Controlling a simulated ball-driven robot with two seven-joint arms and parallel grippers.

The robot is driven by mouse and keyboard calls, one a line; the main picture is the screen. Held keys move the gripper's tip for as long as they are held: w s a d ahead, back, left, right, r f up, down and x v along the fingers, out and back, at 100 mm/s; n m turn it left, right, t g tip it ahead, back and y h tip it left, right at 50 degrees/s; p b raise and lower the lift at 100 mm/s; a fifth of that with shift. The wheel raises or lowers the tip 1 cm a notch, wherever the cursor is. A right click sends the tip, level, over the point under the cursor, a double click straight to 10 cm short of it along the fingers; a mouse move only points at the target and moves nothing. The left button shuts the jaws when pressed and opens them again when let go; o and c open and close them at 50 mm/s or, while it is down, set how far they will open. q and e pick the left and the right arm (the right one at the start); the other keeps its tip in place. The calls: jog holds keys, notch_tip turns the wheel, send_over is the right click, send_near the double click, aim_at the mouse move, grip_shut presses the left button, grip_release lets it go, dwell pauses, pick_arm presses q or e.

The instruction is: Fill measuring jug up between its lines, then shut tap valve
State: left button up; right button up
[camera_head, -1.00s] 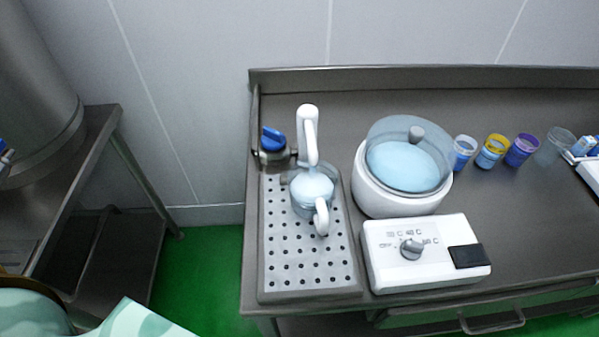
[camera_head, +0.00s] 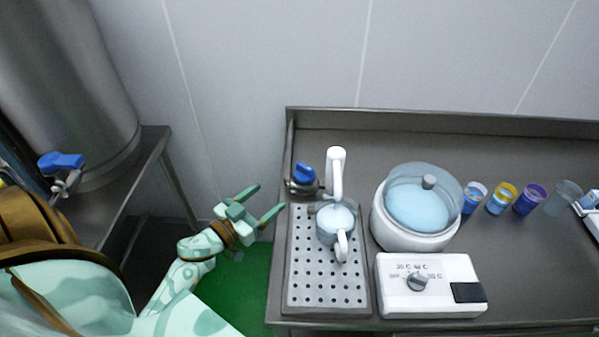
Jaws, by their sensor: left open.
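The measuring jug (camera_head: 327,235) stands on the perforated drip tray (camera_head: 300,288) under the white spout (camera_head: 336,170), its white handle toward the front. Pale liquid shows in its top; its lines are too small to make out. The tap valve with a blue handle (camera_head: 304,174) sits at the back left of the tray, beside the spout. My left gripper (camera_head: 269,201) is open and empty, left of the valve and apart from it, over the counter's left edge. My right gripper is not in view.
A white warmer with a clear-lidded bowl (camera_head: 412,238) and a dial box (camera_head: 430,287) stand right of the tray. Several cups (camera_head: 501,198) stand farther right. A steel tank (camera_head: 75,90) with another blue-handled tap (camera_head: 60,162) is at the left.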

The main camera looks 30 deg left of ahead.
aim_at(303, 169)
pick_arm(q)
jog(key=w, duration=0.4)
jog(key=w+d+b, duration=0.1)
jog(key=w, duration=0.7)
jog(key=shift+w+d+b, duration=0.35)
jog(key=shift+w+d, duration=0.05)
jog(key=c, duration=1)
